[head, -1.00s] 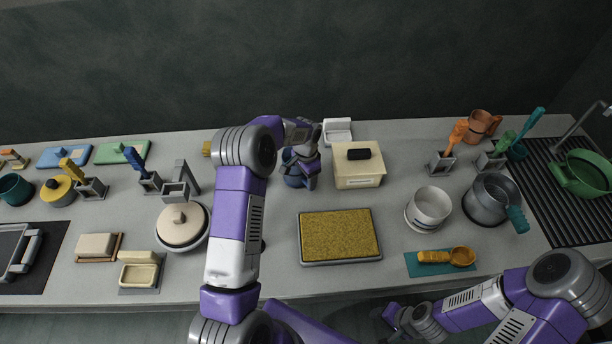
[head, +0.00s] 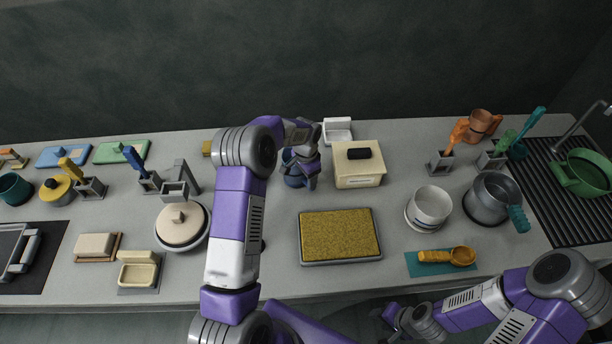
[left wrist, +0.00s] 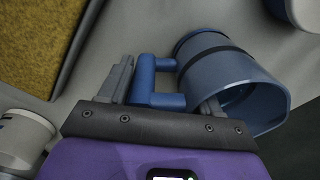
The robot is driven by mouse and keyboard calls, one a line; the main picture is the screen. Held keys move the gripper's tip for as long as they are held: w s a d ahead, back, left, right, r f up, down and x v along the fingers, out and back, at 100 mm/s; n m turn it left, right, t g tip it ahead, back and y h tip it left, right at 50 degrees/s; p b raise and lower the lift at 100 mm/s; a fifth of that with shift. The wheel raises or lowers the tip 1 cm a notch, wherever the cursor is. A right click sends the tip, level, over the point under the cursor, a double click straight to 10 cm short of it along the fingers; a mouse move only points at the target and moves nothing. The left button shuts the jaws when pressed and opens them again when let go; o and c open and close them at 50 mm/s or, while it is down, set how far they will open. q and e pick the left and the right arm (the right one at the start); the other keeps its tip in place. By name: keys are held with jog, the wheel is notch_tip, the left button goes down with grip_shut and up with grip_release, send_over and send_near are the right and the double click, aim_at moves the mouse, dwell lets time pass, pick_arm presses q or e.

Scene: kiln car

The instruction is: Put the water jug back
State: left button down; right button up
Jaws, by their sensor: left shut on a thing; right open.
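A blue jug (head: 291,180) is near the middle back of the counter, left of the cream box, and partly hidden by my left arm and gripper. In the left wrist view the jug (left wrist: 228,80) has a wide open mouth, a dark band and a blue side handle (left wrist: 150,82). My left gripper (head: 304,184), also in the left wrist view (left wrist: 164,92), is shut on the jug's handle, with one finger on each side. I cannot tell whether the jug's base touches the counter. My right gripper (head: 388,318) is open, low in front of the counter and away from the jug.
The cream box (head: 359,172) with a black knob stands close right of the jug. A white holder (head: 338,137) is behind. A yellow-topped tray (head: 340,236) lies in front. A lidded pot (head: 182,226) and a grey stand (head: 181,184) are left.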

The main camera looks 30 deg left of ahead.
pick_arm(q)
jog(key=shift+f, duration=0.3)
dwell(0.5)
jog(key=shift+c, duration=0.7)
grip_release()
jog(key=shift+r, duration=0.15)
jog(key=shift+r+p, duration=2.25)
jog(key=shift+r, duration=1.6)
notch_tip(320, 180, up, 8)
jog(key=shift+f, duration=0.2)
